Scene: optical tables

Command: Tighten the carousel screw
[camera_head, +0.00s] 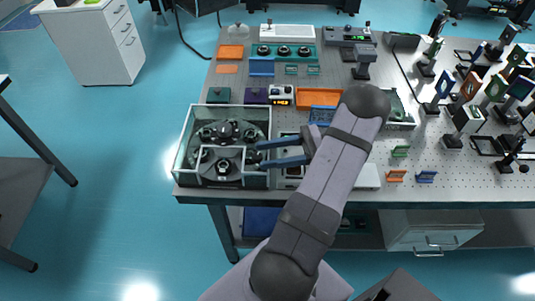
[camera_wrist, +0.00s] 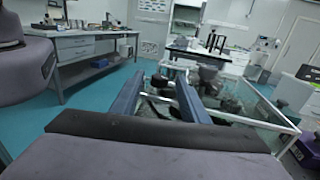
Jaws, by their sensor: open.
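The carousel (camera_head: 228,132) is a dark round device inside a clear-walled box at the table's front left corner. Dark knobs stand around it, and a smaller clear compartment (camera_head: 220,167) sits at the box's front. I cannot tell which part is the carousel screw. My gripper (camera_head: 260,155) has blue fingers, spread apart and pointing left, with the tips at the right wall of the box. Nothing shows between them. In the wrist view my gripper (camera_wrist: 178,80) is open, with the clear box (camera_wrist: 255,118) and its dark parts beyond and to the right. The arm hides part of the table.
Right of the box are a small device with a lit display (camera_head: 281,95) and an orange tray (camera_head: 318,97). Many optical mounts (camera_head: 470,85) crowd the table's right side. Purple and green blocks (camera_head: 218,95) stand behind the box.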

